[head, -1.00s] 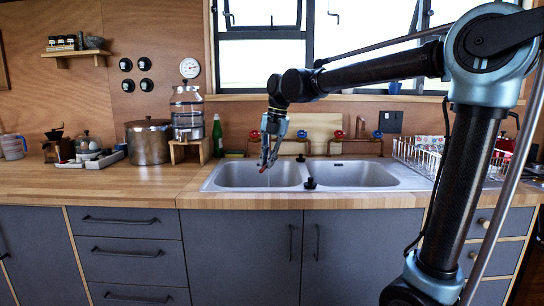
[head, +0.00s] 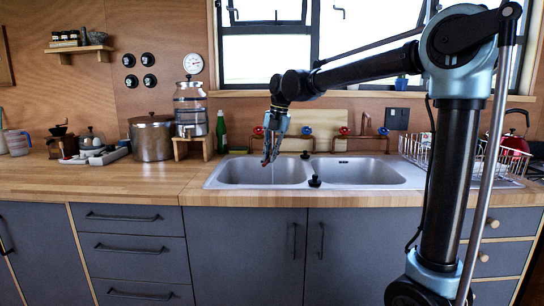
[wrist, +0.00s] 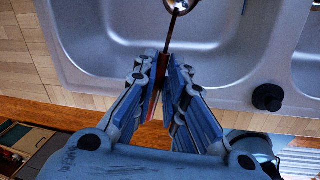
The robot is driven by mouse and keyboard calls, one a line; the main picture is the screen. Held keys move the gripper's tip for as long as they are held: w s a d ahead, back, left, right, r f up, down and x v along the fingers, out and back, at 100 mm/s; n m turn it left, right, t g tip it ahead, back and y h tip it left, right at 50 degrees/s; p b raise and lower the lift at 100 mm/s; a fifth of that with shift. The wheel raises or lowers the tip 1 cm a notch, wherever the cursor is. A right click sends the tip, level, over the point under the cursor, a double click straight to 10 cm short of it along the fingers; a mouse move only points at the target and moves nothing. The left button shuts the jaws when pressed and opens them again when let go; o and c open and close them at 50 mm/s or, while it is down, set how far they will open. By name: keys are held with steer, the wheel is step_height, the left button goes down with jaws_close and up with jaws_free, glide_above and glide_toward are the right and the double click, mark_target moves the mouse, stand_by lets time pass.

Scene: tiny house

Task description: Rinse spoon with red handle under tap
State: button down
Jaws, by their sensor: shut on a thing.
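My gripper (head: 267,159) is above the left basin (head: 250,174) of the steel sink. In the wrist view its fingers (wrist: 163,98) are shut on the spoon's red handle. The spoon (wrist: 170,30) points away from the fingers, with its bowl at the top edge of the wrist view, over the basin (wrist: 105,45). Copper taps (head: 312,142) with red and blue knobs stand behind the sink. The gripper covers part of the left tap. A thin pale line hangs below the gripper in the head view; I cannot tell whether it is water or the spoon.
The right basin (head: 357,172) is empty, and a black knob (head: 314,181) stands on the rim between the basins. A dish rack (head: 415,150) and a red kettle (head: 515,143) are to the right. A green bottle (head: 221,132), dispenser (head: 190,110) and pot (head: 151,140) stand left.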

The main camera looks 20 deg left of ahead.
steer(key=w+a+f, duration=0.1)
steer(key=w+a, duration=0.2)
steer(key=w, duration=0.4)
steer(key=shift+w+f, duration=0.25)
steer(key=shift+f, duration=0.1)
stand_by(0.6)
steer(key=shift+w+d, duration=0.1)
steer(key=shift+w+d, duration=0.15)
steer(key=shift+d, duration=0.25)
stand_by(0.4)
steer(key=s+d, duration=0.3)
steer(key=s, duration=0.4)
steer(key=shift+s, duration=0.2)
stand_by(0.5)
stand_by(1.1)
steer(key=s+d+r, duration=0.2)
steer(key=s+r, duration=0.2)
steer(key=shift+s, duration=0.35)
